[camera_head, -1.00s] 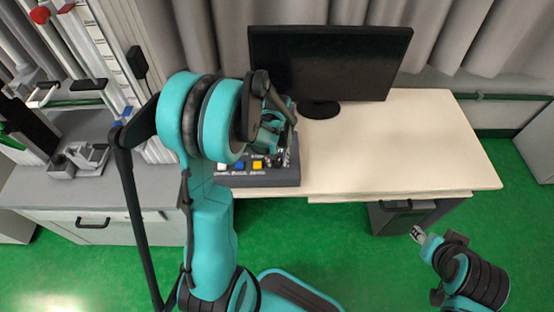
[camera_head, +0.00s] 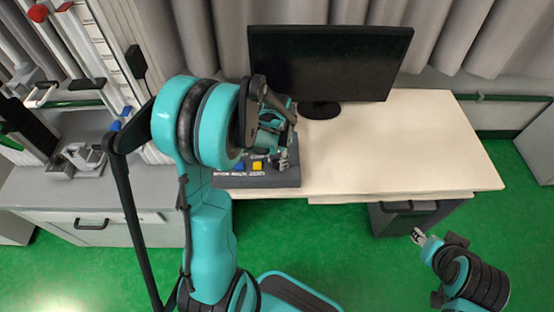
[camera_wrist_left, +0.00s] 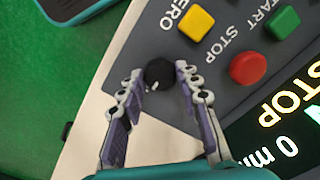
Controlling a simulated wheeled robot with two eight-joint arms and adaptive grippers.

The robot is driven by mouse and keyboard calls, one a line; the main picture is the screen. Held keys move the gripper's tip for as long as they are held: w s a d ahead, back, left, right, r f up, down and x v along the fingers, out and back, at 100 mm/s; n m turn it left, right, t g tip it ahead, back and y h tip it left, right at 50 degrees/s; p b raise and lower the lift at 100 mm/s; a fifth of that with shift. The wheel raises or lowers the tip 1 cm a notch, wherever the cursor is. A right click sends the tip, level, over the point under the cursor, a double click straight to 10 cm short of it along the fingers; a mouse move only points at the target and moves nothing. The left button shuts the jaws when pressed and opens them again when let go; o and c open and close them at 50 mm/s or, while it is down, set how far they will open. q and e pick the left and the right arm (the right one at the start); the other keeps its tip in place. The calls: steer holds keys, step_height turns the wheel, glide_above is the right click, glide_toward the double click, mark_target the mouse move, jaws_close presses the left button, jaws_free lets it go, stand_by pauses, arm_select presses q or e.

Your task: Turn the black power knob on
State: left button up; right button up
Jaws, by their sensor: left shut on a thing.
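The black power knob (camera_wrist_left: 159,73) sits at the corner of the grey control panel (camera_wrist_left: 230,20) in the left wrist view. A small white mark shows on its near side. My left gripper (camera_wrist_left: 157,76) has its two fingertips on either side of the knob, shut on it. In the head view my left gripper (camera_head: 280,155) is over the right part of the control box (camera_head: 270,180), and the arm hides the knob there. My right gripper (camera_head: 418,236) is low at the right, away from the desk; its jaws are too small to judge.
A yellow ZERO button (camera_wrist_left: 196,22), a red STOP button (camera_wrist_left: 248,67) and a green START button (camera_wrist_left: 283,22) are close to the knob. A lit display (camera_wrist_left: 285,120) is at the right. A monitor (camera_head: 330,62) stands behind on the desk (camera_head: 410,145), whose right side is clear.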

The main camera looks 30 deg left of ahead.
mark_target(277, 162)
arm_select(q)
steer(key=shift+m, duration=0.3)
stand_by(0.4)
steer(key=o, duration=1.2)
steer(key=shift+r, duration=0.1)
step_height(277, 162, up, 12)
steer(key=shift+f, duration=0.1)
